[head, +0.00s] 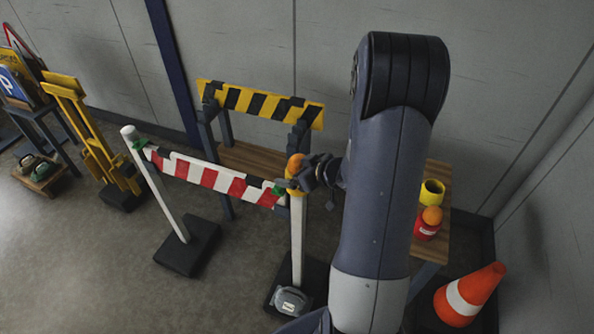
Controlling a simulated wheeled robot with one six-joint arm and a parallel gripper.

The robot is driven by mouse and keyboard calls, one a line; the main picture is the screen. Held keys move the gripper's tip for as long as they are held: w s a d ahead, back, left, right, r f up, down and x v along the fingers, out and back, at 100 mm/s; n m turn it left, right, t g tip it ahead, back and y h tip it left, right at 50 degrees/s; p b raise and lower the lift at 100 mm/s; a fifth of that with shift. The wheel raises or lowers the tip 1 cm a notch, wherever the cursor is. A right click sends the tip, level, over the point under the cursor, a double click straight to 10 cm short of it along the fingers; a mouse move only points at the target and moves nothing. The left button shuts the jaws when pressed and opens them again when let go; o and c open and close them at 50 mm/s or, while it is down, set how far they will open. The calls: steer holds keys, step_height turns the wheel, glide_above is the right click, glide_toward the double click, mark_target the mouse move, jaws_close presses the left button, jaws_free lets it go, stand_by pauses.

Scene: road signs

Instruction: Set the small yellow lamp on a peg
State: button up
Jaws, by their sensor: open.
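The small yellow lamp (295,165), with an orange dome and a yellow body, sits upright at the top of the right white post (298,235). Any peg under it is hidden. My gripper (299,184) is open at the lamp's right side, with its dark fingers reaching to the yellow body. I cannot tell whether the fingers touch it. The left white post (160,185) has a bare top, and a red-and-white striped board (213,179) spans the two posts by green clips.
A yellow-and-black barrier (262,103) stands behind. On the right, a wooden bench (440,173) holds a yellow cup-like piece (432,193) and a red lamp (428,228) with an orange dome. The floor at left front is clear.

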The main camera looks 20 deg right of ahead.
steer(key=p+v, duration=0.2)
steer(key=v, duration=0.8)
steer(key=shift+s+r, duration=0.25)
steer(key=shift+r, duration=0.05)
steer(key=shift+d, duration=0.15)
steer(key=b+x, duration=0.2)
steer(key=x, duration=0.9)
steer(key=shift+s+f, duration=0.1)
steer(key=shift+r, duration=0.5)
steer(key=shift+r+p, duration=0.2)
steer(key=shift+p, duration=0.1)
steer(key=shift+f, duration=0.1)
